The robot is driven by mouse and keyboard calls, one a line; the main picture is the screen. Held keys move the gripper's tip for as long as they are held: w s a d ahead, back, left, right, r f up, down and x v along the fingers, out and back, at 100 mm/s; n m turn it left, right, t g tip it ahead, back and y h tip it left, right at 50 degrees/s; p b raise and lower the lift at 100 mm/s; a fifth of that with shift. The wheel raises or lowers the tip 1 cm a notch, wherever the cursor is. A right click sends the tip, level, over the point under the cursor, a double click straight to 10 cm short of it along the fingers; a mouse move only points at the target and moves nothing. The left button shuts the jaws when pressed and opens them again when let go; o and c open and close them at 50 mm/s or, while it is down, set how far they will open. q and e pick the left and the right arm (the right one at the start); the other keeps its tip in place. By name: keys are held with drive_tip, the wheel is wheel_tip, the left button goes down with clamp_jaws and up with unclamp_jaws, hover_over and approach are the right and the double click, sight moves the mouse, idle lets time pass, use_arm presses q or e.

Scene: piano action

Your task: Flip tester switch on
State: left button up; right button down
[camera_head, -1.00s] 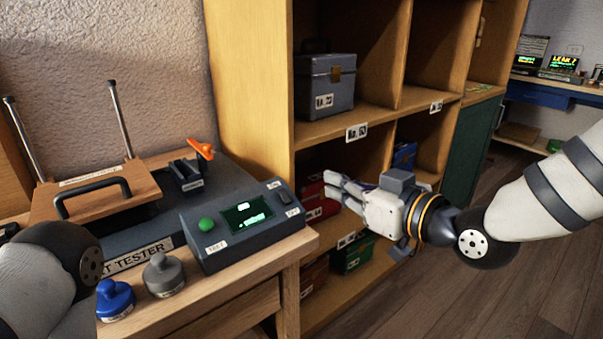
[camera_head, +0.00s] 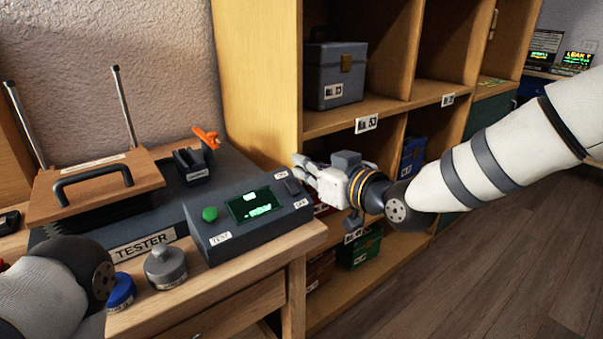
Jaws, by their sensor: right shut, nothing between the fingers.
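The tester (camera_head: 250,244) is a dark grey control box at the front right of a larger grey base on the wooden bench. It has a green button (camera_head: 210,214), a lit green screen (camera_head: 254,206) and a small dark rocker switch (camera_head: 292,187) near its right end, between small ON and OFF labels. My right gripper (camera_head: 297,165) is shut and empty, its fingertips just beyond and above the switch; I cannot tell whether they touch it. My left arm is at the lower left; its gripper is out of the picture.
A grey stamp (camera_head: 165,268) and a partly hidden blue stamp (camera_head: 121,292) stand in front of the tester. A wooden lid with a handle (camera_head: 93,186) lies behind. A shelf unit (camera_head: 251,80) with boxes stands close on the right.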

use_arm(q)
drive_tip(key=shift+s+f, duration=0.2)
use_arm(e)
drive_tip(key=shift+w+a+f, duration=0.35)
drive_tip(key=shift+w+f, duration=0.15)
drive_tip(key=shift+f, duration=0.2)
drive_tip(key=shift+w+a+f, duration=0.1)
drive_tip(key=shift+w+f, duration=0.1)
drive_tip(key=shift+w+a, duration=0.2)
drive_tip(key=shift+w, duration=0.05)
use_arm(q)
drive_tip(key=w+d+r+t+p, duration=0.1)
drive_tip(key=w+r+p, duration=0.2)
drive_tip(key=w+r, duration=0.1)
drive_tip(key=shift+w+r+t, duration=0.3)
drive_tip(key=shift+w+t, duration=0.05)
drive_tip(key=shift+t, duration=0.05)
use_arm(e)
drive_tip(key=s+d+r, duration=0.6)
drive_tip(key=s+r, duration=0.2)
drive_tip(key=shift+r, duration=0.15)
drive_tip(key=shift+s, duration=0.1)
